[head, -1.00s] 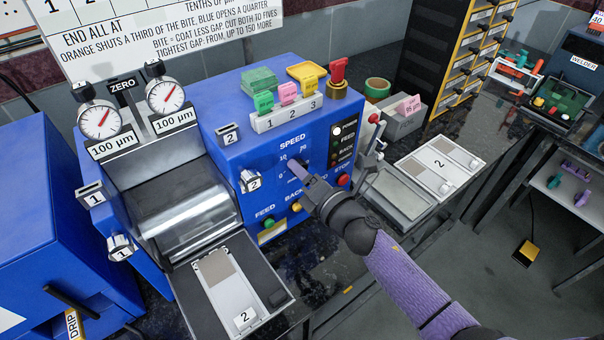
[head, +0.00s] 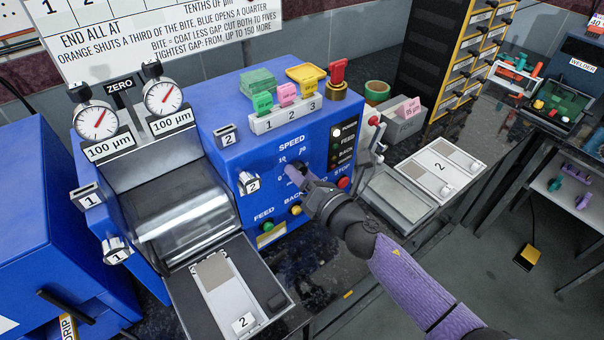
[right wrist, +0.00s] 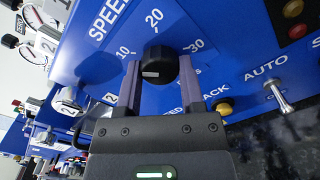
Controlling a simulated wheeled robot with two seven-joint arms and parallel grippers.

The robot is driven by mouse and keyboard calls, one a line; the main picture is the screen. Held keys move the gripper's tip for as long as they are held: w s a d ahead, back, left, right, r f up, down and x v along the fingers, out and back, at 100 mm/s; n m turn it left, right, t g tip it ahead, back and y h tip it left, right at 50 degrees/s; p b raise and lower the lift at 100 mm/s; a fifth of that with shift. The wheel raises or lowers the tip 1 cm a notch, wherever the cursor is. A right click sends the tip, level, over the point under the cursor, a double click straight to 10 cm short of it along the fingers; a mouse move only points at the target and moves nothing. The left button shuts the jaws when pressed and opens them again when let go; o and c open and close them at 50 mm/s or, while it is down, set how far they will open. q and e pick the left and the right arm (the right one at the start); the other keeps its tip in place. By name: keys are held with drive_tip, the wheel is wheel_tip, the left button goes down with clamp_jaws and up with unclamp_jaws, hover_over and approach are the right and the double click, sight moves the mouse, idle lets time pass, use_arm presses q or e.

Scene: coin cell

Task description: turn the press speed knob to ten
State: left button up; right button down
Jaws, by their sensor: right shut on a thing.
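The black press speed knob (right wrist: 158,66) shows in the right wrist view, on the blue press panel under the SPEED label. Marks 10, 20 and 30 are readable around it. A white mark on the knob's face points left, a little below the 10. My right gripper (right wrist: 160,73) is shut on the knob, one purple finger on each side. In the head view the right gripper (head: 293,172) reaches the press front (head: 230,165) from the lower right and mostly hides the knob. My left gripper is not in view.
A green FEED button (head: 267,227), a yellow button (head: 296,210) and a red STOP button (head: 344,183) sit close around the gripper. The AUTO toggle (right wrist: 280,97) sticks out to the right in the wrist view. A tray labelled 2 (head: 440,166) lies right of the press.

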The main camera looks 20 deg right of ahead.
drive_tip(key=shift+f, duration=0.1)
drive_tip(key=shift+c, duration=1.2)
unclamp_jaws()
drive_tip(key=v, duration=1)
